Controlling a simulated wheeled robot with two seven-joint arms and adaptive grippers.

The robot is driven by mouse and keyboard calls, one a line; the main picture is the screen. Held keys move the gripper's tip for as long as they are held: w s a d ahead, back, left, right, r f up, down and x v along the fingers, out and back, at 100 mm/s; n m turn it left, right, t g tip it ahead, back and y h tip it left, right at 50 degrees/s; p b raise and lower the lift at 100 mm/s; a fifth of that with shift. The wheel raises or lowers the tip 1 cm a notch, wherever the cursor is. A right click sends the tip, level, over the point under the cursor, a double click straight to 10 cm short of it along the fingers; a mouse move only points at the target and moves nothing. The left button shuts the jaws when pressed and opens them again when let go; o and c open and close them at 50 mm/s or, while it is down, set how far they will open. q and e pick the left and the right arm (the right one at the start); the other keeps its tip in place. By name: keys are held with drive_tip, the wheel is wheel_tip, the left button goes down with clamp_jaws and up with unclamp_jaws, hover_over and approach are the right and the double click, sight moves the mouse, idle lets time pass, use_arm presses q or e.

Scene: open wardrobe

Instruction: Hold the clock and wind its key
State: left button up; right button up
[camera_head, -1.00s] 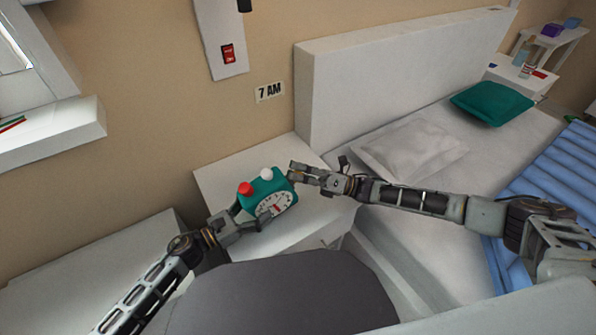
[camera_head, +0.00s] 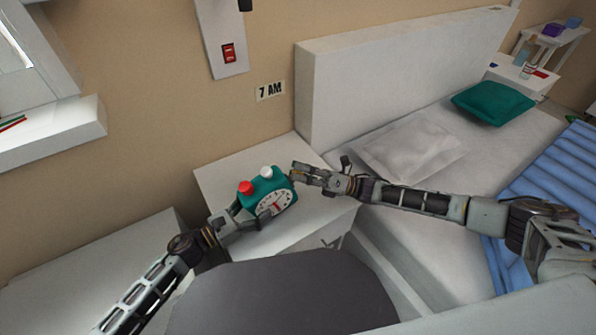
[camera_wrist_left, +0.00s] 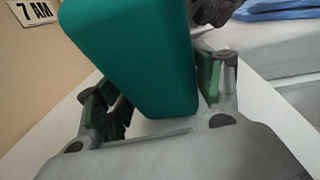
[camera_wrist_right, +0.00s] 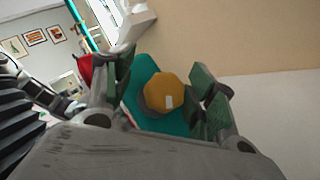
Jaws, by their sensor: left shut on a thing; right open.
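The teal clock (camera_head: 258,190) with a white dial, a red button and a white button stands on or just above the white nightstand. My left gripper (camera_head: 238,215) is shut on the clock from its left side. The left wrist view shows the clock's teal side (camera_wrist_left: 140,60) between the fingers. My right gripper (camera_head: 296,172) is open beside the clock's right side. In the right wrist view, the yellow-orange key (camera_wrist_right: 165,93) shows on the clock's side (camera_wrist_right: 145,68), between and beyond the open fingers. I cannot tell whether the fingers touch the key.
The white nightstand (camera_head: 222,180) has bare surface around the clock. A bed with a white headboard (camera_head: 390,70) and a pale pillow (camera_head: 410,148) lies to the right. A "7 AM" sign (camera_head: 269,91) and a red switch (camera_head: 228,53) are on the wall behind.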

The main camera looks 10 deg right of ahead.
drive_tip(key=v, duration=1.1)
drive_tip(key=shift+d, duration=0.2)
drive_tip(key=shift+s+a+f, duration=0.1)
drive_tip(key=shift+s, duration=0.05)
drive_tip(key=s+a+m+t, duration=0.1)
drive_tip(key=a, duration=0.1)
drive_tip(key=s+a+m+t, duration=0.1)
drive_tip(key=a+m, duration=0.1)
drive_tip(key=s+a+m+t, duration=0.1)
drive_tip(key=a, duration=0.1)
drive_tip(key=shift+s+a+f+m+t, duration=0.2)
drive_tip(key=shift+s+f+m+t, duration=0.1)
drive_tip(key=shift+m, duration=0.1)
drive_tip(key=shift+s+a+r+m+t+h, duration=0.95)
drive_tip(key=shift+s+a+m+t+h, duration=1.45)
drive_tip(key=shift+m, duration=2)
drive_tip(key=w+d+r+t+h, duration=0.1)
drive_tip(key=d+h, duration=0.5)
drive_tip(key=shift+d+m+h, duration=0.3)
drive_tip(key=shift+d+h, duration=0.1)
drive_tip(key=shift+w, duration=0.25)
